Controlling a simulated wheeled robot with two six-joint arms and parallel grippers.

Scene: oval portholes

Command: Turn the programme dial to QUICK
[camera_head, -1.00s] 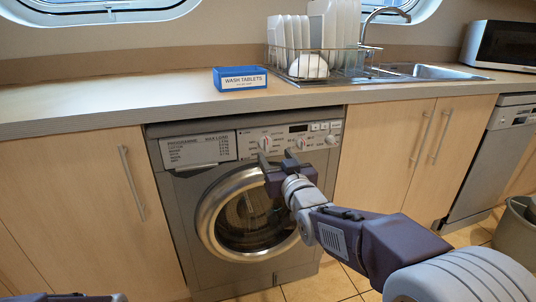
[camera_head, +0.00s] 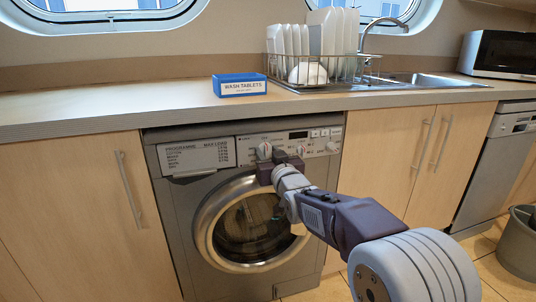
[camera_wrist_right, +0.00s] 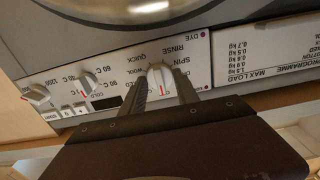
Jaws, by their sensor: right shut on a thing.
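The programme dial (camera_head: 264,150) is a white knob on the washing machine's front panel. In the upside-down right wrist view the dial (camera_wrist_right: 157,78) sits between my fingers, with the words QUICK, RINSE and SPIN printed beside it. Its red mark points down in that picture, away from those words. My right gripper (camera_head: 268,160) reaches the panel from below and is shut on the dial; its fingers also show in the wrist view (camera_wrist_right: 160,92), one on each side. The washing machine (camera_head: 180,215) has its round door shut. My left gripper is out of view.
Two smaller knobs, one at the temperature marks (camera_wrist_right: 88,86), sit along the panel from the dial. The programme chart (camera_head: 194,155) is on the panel's left. The worktop (camera_head: 130,108) overhangs close above, carrying a blue wash tablets box (camera_head: 240,85) and a dish rack (camera_head: 310,68).

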